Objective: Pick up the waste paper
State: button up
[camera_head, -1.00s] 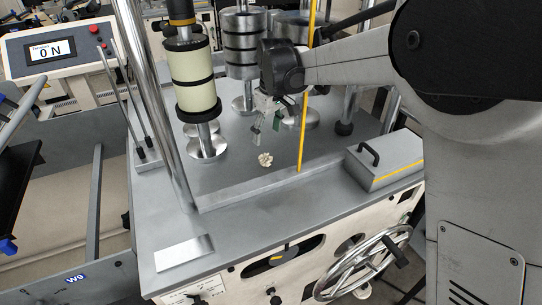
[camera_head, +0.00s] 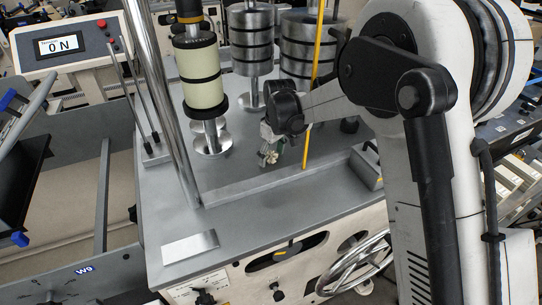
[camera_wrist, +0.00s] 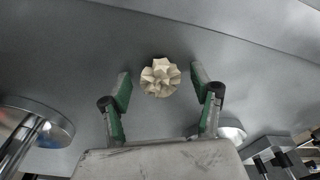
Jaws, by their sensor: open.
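The waste paper (camera_wrist: 160,77) is a small crumpled cream ball on the grey machine top. In the wrist view it sits centred just beyond and between the tips of the two green-padded fingers. My gripper (camera_wrist: 161,90) is open, with one finger to each side of the paper and a visible gap on both sides. In the head view my gripper (camera_head: 268,148) is low over the machine top, right at the waste paper (camera_head: 271,157), which it partly covers. I cannot tell the exact height of the fingertips above the surface.
A yellow bar (camera_head: 314,85) rises close right of my gripper. A cream roll on a post (camera_head: 201,80) and stacked metal cylinders (camera_head: 252,40) stand behind. A chrome column (camera_head: 165,110) is to the left. A raised ledge (camera_head: 250,188) runs along the front.

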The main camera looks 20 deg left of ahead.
jog(key=c, duration=0.9)
jog(key=shift+o, duration=0.2)
jog(key=shift+r, duration=0.15)
